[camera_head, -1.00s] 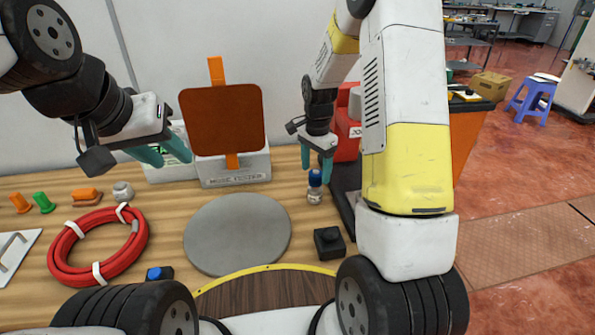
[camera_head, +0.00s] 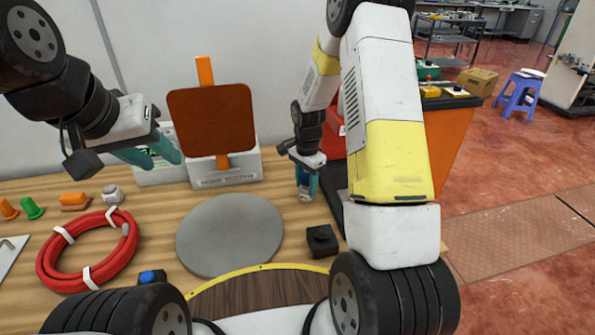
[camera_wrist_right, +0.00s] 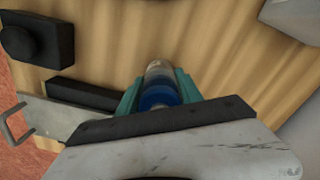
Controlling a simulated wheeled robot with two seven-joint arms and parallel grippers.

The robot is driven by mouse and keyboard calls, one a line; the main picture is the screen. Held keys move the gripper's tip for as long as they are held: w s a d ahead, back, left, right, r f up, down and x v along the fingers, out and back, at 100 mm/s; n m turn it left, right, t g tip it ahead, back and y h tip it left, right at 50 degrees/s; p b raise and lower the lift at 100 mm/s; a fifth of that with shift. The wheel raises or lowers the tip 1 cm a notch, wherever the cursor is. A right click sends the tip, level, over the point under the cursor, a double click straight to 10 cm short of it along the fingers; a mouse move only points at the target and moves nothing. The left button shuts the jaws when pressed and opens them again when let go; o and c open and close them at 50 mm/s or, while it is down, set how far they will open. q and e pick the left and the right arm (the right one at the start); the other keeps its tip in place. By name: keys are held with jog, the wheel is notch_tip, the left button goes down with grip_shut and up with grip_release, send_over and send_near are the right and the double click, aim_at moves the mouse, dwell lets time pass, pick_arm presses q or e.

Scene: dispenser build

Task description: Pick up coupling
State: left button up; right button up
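The coupling, a small upright cylinder with a blue top and a pale metallic lower part (camera_head: 306,196), stands on the wooden table right of the grey disc. My right gripper (camera_head: 307,180) is lowered over it with its teal fingers on either side. In the right wrist view the coupling (camera_wrist_right: 158,88) sits between the fingers of the right gripper (camera_wrist_right: 160,92), very close to both. Whether they touch it is unclear, and the gripper looks open. My left gripper (camera_head: 153,154) is open and empty above the back left of the table.
A black block (camera_head: 322,241) stands in front of the coupling. A grey disc (camera_head: 230,234) lies to its left, with a red hose coil (camera_head: 88,252) further left. A brown panel (camera_head: 211,119) stands behind. Small orange and green parts lie at the far left.

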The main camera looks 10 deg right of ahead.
grip_shut()
jog(key=shift+r, duration=0.1)
